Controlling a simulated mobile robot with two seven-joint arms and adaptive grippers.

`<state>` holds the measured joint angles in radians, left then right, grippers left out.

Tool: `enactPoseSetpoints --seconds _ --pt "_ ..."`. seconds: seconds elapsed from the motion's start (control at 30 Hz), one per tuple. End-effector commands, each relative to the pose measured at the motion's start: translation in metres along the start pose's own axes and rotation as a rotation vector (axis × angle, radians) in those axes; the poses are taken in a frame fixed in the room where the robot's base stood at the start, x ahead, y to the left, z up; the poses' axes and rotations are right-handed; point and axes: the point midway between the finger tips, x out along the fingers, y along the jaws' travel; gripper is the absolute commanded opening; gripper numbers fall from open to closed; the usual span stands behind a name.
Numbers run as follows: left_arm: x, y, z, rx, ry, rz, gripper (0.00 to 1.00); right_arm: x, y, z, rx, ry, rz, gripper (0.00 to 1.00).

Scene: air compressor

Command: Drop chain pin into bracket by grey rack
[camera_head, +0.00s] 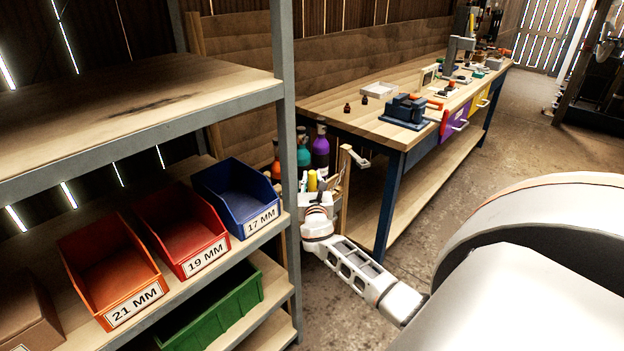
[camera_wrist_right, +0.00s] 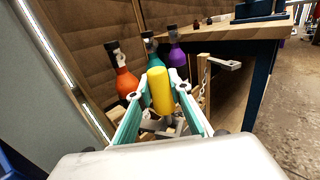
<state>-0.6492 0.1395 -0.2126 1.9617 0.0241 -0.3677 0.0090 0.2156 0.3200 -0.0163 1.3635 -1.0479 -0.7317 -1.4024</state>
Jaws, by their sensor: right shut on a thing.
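My right gripper (camera_head: 318,184) is low between the grey rack (camera_head: 285,120) and the workbench. In the right wrist view, its two teal-sided fingers (camera_wrist_right: 161,100) are closed on a yellow cylindrical piece (camera_wrist_right: 160,90), which looks like the chain pin's handle. The yellow piece also shows in the head view (camera_head: 312,181). Its lower end is hard to make out among grey metal parts beneath it. A wooden post with a metal bracket arm (camera_wrist_right: 222,64) and a hanging chain (camera_wrist_right: 203,78) stands just right of the gripper. My left gripper is out of view.
Orange (camera_wrist_right: 125,82), teal (camera_wrist_right: 151,55) and purple (camera_wrist_right: 176,54) bottles stand behind the gripper. The rack holds red, orange and blue bins (camera_head: 235,195). The workbench (camera_head: 340,110) is behind to the right. Bare floor (camera_head: 450,165) lies right of it.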

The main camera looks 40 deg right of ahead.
Motion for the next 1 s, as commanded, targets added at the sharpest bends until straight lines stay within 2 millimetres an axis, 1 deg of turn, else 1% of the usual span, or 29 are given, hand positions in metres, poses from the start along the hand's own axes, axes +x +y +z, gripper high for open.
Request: enactPoseSetpoints --seconds 0.37,1.0 --pt "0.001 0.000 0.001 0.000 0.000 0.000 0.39 0.000 0.000 -0.001 -0.001 -0.001 0.000 0.00" --pt "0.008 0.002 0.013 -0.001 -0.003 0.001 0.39 0.000 0.000 -0.018 -0.001 -0.001 0.000 0.00"
